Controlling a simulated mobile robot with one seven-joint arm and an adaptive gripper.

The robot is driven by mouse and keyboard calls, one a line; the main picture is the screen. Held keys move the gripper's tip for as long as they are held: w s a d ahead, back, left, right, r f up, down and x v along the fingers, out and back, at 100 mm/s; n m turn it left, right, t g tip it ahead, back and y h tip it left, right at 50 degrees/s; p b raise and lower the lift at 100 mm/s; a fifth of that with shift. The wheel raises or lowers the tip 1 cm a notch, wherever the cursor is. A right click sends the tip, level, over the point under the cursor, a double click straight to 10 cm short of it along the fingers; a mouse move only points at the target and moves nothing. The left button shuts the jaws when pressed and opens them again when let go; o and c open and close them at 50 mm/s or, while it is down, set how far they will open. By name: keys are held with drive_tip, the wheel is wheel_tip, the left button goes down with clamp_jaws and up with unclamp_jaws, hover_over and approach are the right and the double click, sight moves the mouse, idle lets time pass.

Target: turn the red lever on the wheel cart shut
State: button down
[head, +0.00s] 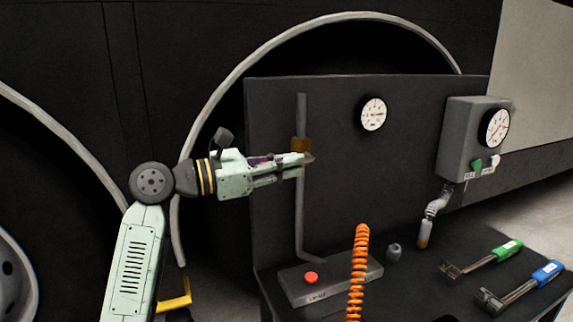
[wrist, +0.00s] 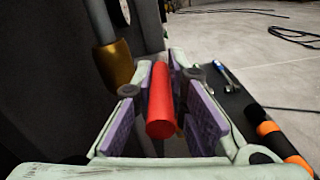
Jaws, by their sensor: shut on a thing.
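The red lever (wrist: 160,102) lies between my gripper's purple-lined pads in the wrist view, its round end pointing towards the camera. My gripper (head: 306,158) is shut on it, beside the pipe. In the head view the fingers hide the lever. The brass valve body (head: 300,144) sits on the upright grey pipe (head: 300,205) of the cart's dark panel (head: 340,190). It also shows left of the fingers in the wrist view (wrist: 114,66). The join between lever and valve is not clear.
An orange coiled hose (head: 358,270) rises in front of the cart. A box with a red button (head: 311,277) stands at the pipe's foot. A green wrench (head: 482,260) and a blue wrench (head: 520,288) lie on the right. A grey gauge box (head: 466,140) juts from the panel's right side.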

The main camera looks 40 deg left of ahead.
drive_tip(key=c, duration=1.9)
unclamp_jaws()
drive_tip(key=shift+d, duration=0.1)
drive_tip(key=shift+s, duration=0.1)
drive_tip(key=v, duration=1.2)
